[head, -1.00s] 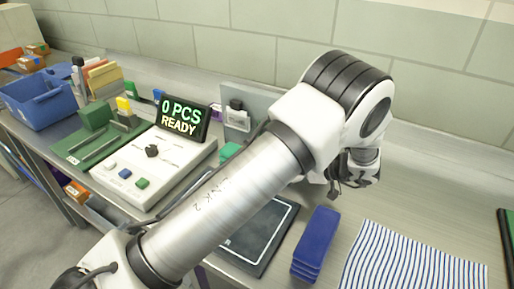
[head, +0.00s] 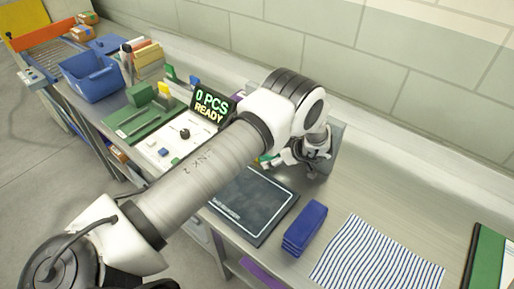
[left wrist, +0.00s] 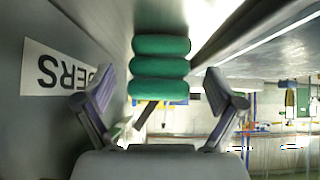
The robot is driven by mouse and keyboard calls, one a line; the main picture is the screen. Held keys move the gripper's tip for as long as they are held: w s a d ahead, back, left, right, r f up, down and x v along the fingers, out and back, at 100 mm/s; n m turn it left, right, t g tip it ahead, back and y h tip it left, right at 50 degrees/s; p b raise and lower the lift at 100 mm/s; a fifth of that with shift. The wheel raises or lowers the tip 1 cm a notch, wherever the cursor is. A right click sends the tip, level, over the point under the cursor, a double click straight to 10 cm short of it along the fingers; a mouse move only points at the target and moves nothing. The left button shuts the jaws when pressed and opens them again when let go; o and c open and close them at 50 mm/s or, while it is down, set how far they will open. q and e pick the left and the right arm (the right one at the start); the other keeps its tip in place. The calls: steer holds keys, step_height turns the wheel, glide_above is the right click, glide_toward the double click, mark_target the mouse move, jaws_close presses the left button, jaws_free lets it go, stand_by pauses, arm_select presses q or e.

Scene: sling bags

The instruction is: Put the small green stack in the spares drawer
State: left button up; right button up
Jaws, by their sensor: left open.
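The small green stack (left wrist: 160,68) shows in the left wrist view as three rounded green layers, between and beyond the fingertips. In the head view only a bit of green (head: 266,160) shows beside my left gripper (head: 291,164), mostly hidden by my arm and hand. My left gripper is open, its fingers on either side of the stack in the left wrist view (left wrist: 160,88); I cannot tell whether they touch it. My right gripper is not in view. I cannot make out which part is the spares drawer; a purple panel (head: 262,275) shows below the bench's front edge.
A dark mat (head: 250,208), a blue stack (head: 305,228) and a striped cloth (head: 378,256) lie on the bench. A counter display (head: 211,105), a green board (head: 138,122) and a blue bin (head: 92,77) stand left. A grey upright panel (head: 336,142) is behind my gripper.

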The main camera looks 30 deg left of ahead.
arm_select(q)
steer(key=a, duration=0.5)
steer(key=a+f, duration=0.1)
steer(key=a, duration=0.2)
steer(key=shift+w+a, duration=0.15)
steer(key=shift+w, duration=0.15)
steer(key=shift+w+r, duration=0.1)
steer(key=c, duration=1.1)
steer(key=shift+c, duration=1.4)
steer(key=shift+r, duration=0.1)
